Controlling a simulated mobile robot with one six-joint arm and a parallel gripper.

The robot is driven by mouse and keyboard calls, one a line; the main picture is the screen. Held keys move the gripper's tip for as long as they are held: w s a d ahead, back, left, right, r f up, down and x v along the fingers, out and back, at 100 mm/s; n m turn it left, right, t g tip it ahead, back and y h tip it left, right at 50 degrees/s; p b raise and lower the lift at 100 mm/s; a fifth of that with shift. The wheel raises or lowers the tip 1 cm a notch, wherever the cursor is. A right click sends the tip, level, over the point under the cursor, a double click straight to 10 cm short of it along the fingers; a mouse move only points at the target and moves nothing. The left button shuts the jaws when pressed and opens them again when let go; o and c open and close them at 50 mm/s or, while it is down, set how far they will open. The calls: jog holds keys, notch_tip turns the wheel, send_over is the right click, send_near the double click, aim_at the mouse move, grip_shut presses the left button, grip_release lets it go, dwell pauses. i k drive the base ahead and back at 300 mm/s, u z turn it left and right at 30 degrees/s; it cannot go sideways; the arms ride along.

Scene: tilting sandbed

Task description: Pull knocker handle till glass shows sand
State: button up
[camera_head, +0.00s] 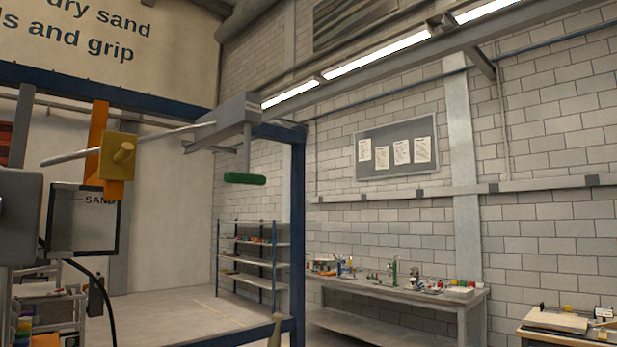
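The knocker handle is a green horizontal grip (245,179) on a short grey stem. It hangs below a grey housing (233,113) at the corner of the blue frame. A grey rod runs left from the housing past a brass-coloured block (118,157) on an orange upright. The glass (82,232) is a dark-framed square box at the left with a line and the word SAND near its top. Its pane looks plain pale grey, and I see no clear sand in it. My gripper does not show, and nothing touches the green handle.
A blue post (298,230) stands right of the handle, with a blue beam above. A grey block (20,230) and a black cable are at the left edge. Shelves (247,262) and a cluttered workbench (400,287) stand behind. Space around the handle looks open.

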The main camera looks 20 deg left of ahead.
aim_at(245, 179)
jog(key=u, duration=0.3)
jog(key=i, duration=1.05)
jog(key=u, duration=0.55)
jog(key=k, duration=0.85)
jog(key=u, duration=0.15)
jog(key=i, duration=0.85)
jog(key=z, duration=0.05)
